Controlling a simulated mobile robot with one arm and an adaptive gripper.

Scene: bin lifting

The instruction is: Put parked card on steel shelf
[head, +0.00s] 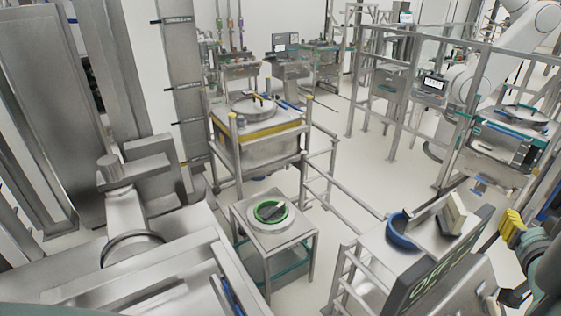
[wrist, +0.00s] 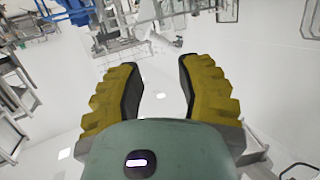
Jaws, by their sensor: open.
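My gripper (wrist: 157,72) shows in the wrist view with its two yellow ribbed fingers spread apart and nothing between them. In the head view my gripper (head: 511,224) is at the right edge, beside the dark lettered panel (head: 445,262), whose text is only partly readable. I cannot tell for sure which thing is the parked card. A pale cream block (head: 452,213) stands on the steel stand (head: 382,240) behind that panel. A small two-level steel stand (head: 281,239) at the centre may be the steel shelf; a green ring with a dark piece inside lies on its top.
A blue ring (head: 401,231) lies beside the cream block. A large steel bin (head: 257,143) with a yellow edge stands behind the small stand. Steel rails (head: 345,203) run between the stands. Steel machinery (head: 130,270) fills the left. Pale floor (head: 345,160) is open in the middle.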

